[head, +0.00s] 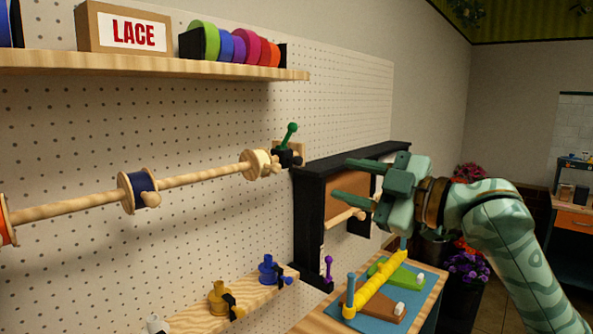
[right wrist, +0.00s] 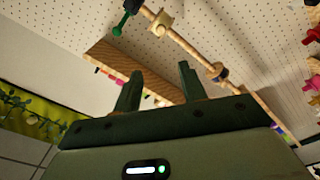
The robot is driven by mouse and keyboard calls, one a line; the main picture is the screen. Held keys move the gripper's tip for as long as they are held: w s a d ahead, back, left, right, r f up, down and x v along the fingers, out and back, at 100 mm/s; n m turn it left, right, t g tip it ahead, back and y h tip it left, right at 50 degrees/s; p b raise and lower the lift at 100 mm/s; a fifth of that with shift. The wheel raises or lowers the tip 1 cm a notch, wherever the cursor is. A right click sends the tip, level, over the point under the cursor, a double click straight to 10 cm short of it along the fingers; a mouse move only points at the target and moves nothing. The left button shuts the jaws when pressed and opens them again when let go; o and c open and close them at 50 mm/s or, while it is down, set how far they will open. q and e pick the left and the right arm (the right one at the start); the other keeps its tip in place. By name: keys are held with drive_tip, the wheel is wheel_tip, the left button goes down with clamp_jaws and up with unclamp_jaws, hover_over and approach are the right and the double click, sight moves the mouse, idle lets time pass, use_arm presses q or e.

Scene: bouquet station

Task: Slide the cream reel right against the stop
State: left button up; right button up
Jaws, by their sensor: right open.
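The cream reel (head: 258,164) sits on the wooden rod (head: 195,178) near its right end, with a small knob at its lower right. Just right of it is a black block with a green lever (head: 289,142), in front of a small wooden end piece. In the right wrist view, a short length of rod seems to show between the cream reel (right wrist: 160,25) and the black block. My right gripper (head: 344,180) is open and empty, right of the rod's end and apart from the reel. My left gripper is not in view.
A navy reel (head: 138,190) and an orange reel (head: 6,226) are farther left on the rod. A shelf (head: 160,64) with a LACE box and ribbon rolls is above.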

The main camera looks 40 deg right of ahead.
drive_tip(key=p, duration=0.4)
approach(279, 169)
drive_tip(key=w, duration=0.8)
drive_tip(key=shift+w+a+r, duration=0.1)
drive_tip(key=shift+a+r, duration=0.25)
drive_tip(key=shift+a, duration=0.05)
drive_tip(key=shift+w+a+f, duration=0.1)
drive_tip(key=shift+w+f, duration=0.05)
drive_tip(key=shift+w, duration=0.35)
